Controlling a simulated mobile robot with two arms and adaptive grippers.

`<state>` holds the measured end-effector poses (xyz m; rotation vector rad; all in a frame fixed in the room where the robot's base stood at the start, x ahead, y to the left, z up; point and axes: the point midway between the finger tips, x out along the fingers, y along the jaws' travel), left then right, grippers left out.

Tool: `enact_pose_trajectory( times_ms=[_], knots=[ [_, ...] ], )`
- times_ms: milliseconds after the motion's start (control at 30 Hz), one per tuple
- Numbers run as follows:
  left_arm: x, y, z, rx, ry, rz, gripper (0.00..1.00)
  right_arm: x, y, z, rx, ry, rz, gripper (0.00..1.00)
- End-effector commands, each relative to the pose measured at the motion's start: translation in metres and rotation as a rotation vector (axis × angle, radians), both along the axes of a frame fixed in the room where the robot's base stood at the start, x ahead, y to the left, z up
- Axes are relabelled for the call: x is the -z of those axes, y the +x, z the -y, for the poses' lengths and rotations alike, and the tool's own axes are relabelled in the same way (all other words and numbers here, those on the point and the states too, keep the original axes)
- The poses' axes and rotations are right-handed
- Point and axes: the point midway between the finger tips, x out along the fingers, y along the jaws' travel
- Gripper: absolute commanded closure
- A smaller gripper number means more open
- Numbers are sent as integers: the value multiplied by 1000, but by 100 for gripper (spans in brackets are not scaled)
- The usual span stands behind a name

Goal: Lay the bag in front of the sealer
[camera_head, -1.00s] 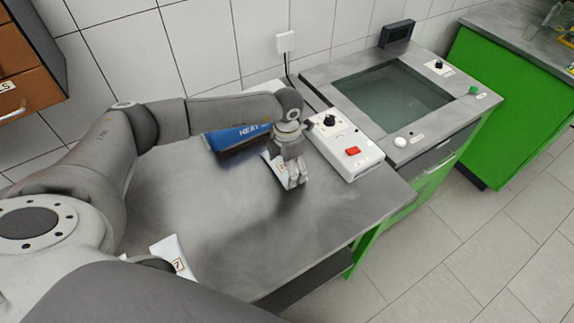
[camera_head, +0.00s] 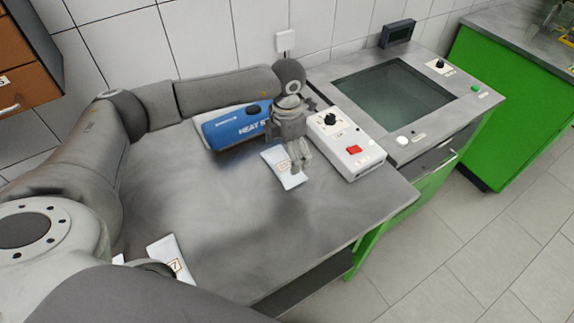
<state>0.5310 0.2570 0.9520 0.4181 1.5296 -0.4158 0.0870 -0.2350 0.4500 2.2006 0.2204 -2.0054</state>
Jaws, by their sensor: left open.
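A small white bag (camera_head: 283,170) with a printed label lies on the grey table, in front of the blue heat sealer (camera_head: 232,125). The sealer has a white control box (camera_head: 345,146) with a black knob and a red switch at its right. My left gripper (camera_head: 299,163) is open, just above and beside the bag's right part, and covers some of it. I cannot tell whether the fingers touch the bag. A second white bag (camera_head: 168,256) with a label lies near the table's front left, partly hidden by my arm. My right gripper does not show.
The table top (camera_head: 225,220) is clear in the middle and front. A unit with a glass-covered basin (camera_head: 392,95) and knobs stands at the right. A green cabinet (camera_head: 515,110) is further right. A brown drawer unit (camera_head: 25,75) hangs at the upper left.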

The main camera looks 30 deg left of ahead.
Motion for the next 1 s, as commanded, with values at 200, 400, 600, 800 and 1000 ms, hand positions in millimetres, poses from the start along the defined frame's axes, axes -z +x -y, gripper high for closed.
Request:
enact_pose_trajectory(
  times_ms=[200, 400, 600, 800, 1000],
  knots=[
    [-40, 1, 0, 1, 0, 4, 0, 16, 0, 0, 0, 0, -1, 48],
    [-59, 0, 0, 0, 1, 1, 0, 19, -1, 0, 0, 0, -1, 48],
    [-62, 0, 0, 0, 1, -1, 0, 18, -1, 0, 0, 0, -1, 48],
    [-62, 0, 0, 0, 1, -1, 0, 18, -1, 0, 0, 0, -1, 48],
    [-61, 0, 0, 0, 1, -1, 0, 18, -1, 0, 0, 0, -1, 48]
  ],
)
